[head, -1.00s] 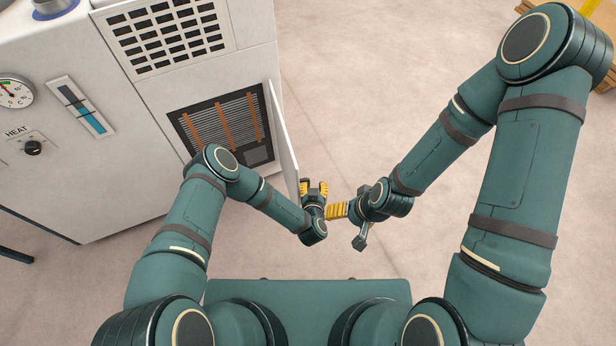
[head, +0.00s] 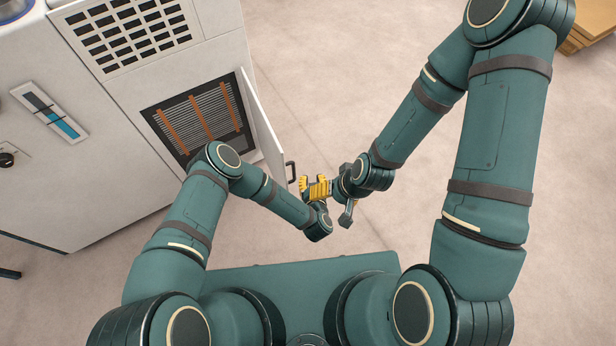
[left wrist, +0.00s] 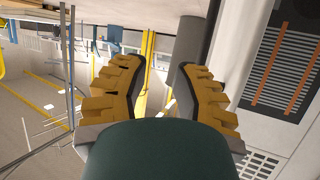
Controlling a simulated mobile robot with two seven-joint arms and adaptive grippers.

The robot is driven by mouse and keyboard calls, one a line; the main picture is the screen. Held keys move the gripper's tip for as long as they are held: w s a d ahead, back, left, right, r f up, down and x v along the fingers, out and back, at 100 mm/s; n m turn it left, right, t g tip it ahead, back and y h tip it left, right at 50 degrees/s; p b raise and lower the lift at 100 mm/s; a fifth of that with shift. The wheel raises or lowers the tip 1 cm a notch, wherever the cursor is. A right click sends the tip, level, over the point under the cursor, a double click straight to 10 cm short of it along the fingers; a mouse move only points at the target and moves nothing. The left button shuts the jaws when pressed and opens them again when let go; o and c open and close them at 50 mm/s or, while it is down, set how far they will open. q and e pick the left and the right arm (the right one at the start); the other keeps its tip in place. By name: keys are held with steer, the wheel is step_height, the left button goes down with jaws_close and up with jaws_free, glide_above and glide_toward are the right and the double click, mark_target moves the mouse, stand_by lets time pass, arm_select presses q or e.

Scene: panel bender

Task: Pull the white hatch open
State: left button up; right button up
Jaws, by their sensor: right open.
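The white hatch (head: 264,128) stands swung out from the machine's front in the head view, seen almost edge-on. Its dark handle (head: 291,171) is on the right face near the outer end. My left gripper (head: 306,181) is just right of the handle, apart from it in the head view. In the left wrist view the left gripper's yellow fingers (left wrist: 160,72) are spread, with nothing visibly clamped between them. My right gripper (head: 312,191) is close below and right, its fingers pointing left and overlapping the left gripper in the picture. Whether they touch is unclear.
Behind the hatch is an opening with a dark grille and orange strips (head: 195,117) in the white machine (head: 95,165). Bare floor (head: 330,80) lies right of the hatch. Wooden boards (head: 588,30) lie at the far top right.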

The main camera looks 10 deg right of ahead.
arm_select(q)
steer(key=s+d, duration=0.5)
steer(key=d, duration=0.1)
steer(key=shift+s+d, duration=0.25)
steer(key=shift+s, duration=0.1)
stand_by(0.6)
steer(key=shift+p, duration=0.4)
stand_by(0.3)
